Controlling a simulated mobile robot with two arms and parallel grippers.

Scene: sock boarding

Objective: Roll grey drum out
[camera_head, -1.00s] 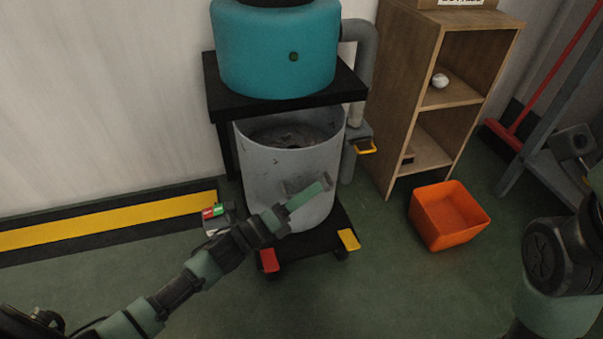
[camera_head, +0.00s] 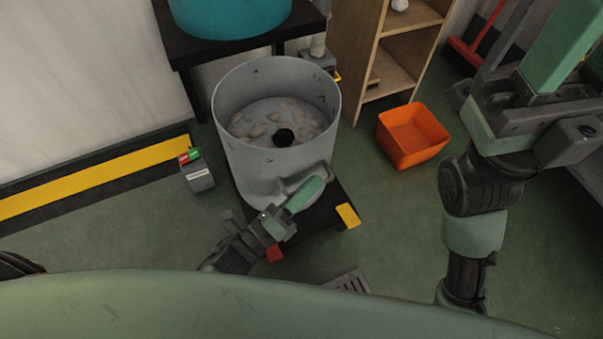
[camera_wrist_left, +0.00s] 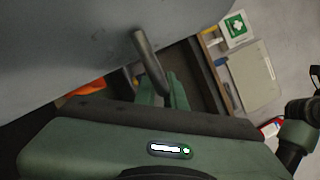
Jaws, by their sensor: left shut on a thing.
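The grey drum (camera_head: 265,170) stands upright on a black wheeled dolly (camera_head: 312,222), in front of the black stand, with its open top clear of it. Pale lumpy material and a black round piece show inside. My left gripper (camera_head: 305,193) is shut on the bar handle on the drum's near right side. In the left wrist view the handle (camera_wrist_left: 150,62) runs between the green fingers, and the drum's grey wall (camera_wrist_left: 70,45) fills the upper left. My right arm shows at the right, but its fingertips are not visible.
The black stand (camera_head: 240,50) carries a teal vessel (camera_head: 228,14) behind the drum. A box with red and green buttons (camera_head: 196,170) stands left of the drum. An orange bin (camera_head: 412,138) and a wooden shelf (camera_head: 396,75) are to the right. Floor in front is mostly clear, with a drain grate (camera_head: 350,282).

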